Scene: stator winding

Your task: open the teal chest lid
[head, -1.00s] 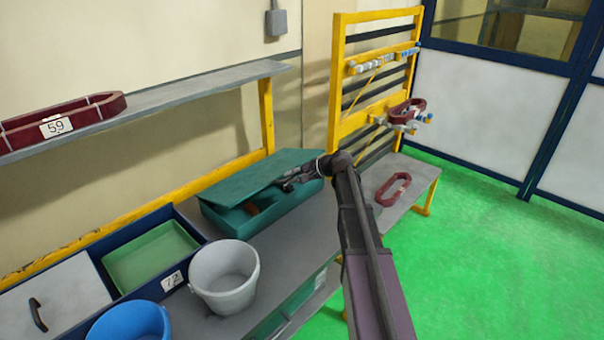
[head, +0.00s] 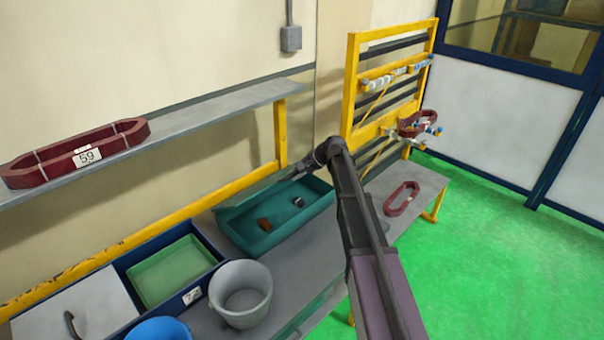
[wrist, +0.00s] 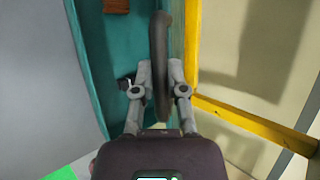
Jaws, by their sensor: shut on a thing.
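The teal chest (head: 262,245) stands on the grey bench, its top open. Its lid (head: 250,194) is raised to about upright at the wall side and shows nearly edge-on in the head view. A brown block (head: 264,224) and a small grey thing (head: 298,201) lie inside the chest. My gripper (head: 299,174) is at the raised lid's upper right part. In the wrist view my gripper (wrist: 160,76) is shut on a dark curved handle (wrist: 162,35). The chest's teal inside (wrist: 125,45) shows to its left, with the brown block (wrist: 116,5) at the top edge.
Left of the chest are a green tray (head: 165,272), a grey bucket (head: 240,305) and a blue bucket (head: 160,331). A shelf (head: 190,112) above holds a maroon coil (head: 130,134). Another maroon coil (head: 402,198) lies on the bench at right, before a yellow rack (head: 352,85).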

